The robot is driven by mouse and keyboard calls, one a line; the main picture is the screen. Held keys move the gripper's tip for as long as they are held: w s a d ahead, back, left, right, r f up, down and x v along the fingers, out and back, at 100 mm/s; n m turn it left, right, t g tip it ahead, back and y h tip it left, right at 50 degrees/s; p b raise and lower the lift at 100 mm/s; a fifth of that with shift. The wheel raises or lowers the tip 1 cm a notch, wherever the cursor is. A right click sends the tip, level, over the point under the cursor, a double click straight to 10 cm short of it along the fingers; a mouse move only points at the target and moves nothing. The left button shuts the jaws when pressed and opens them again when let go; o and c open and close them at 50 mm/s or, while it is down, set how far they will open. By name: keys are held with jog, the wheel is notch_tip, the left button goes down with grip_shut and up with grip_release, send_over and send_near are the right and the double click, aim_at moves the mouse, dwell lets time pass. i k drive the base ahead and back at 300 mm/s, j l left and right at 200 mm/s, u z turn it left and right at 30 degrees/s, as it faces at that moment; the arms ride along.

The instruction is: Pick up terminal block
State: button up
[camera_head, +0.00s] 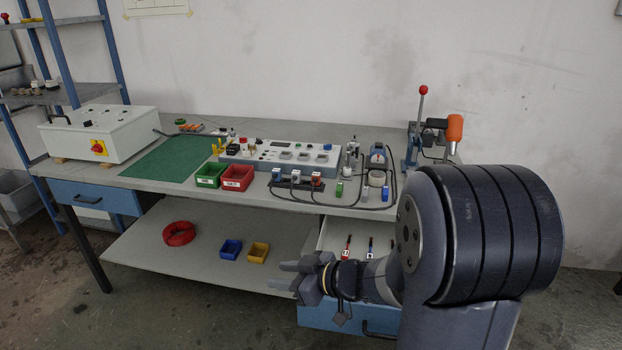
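No part is clearly recognisable as the terminal block at this size. Small green and orange pieces (189,127) lie at the back left of the workbench (350,206), beyond the green mat. A row of small blue, white and red-topped parts (296,177) stands at the front edge of the bench, joined to dark cables. My gripper (277,276) is in front of the bench, lower than its top, and points left. Its fingers look apart, with nothing seen between them. It is well away from the parts on the bench.
Green (209,175) and red (237,177) bins stand before a long white panel (279,153). A white control box (98,135) is at left. A lower shelf (200,262) holds a red coil and small bins. An open drawer (346,318) is beside my arm.

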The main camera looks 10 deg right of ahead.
aim_at(340, 185)
jog(key=i+j+z, duration=0.8)
jog(key=j+z, duration=0.15)
jog(key=j, duration=0.15)
jog(key=i+j+z, duration=0.1)
jog(key=j+z, duration=0.3)
jog(key=i+j+z, duration=0.1)
jog(key=j+z, duration=1.15)
jog(key=l, duration=0.1)
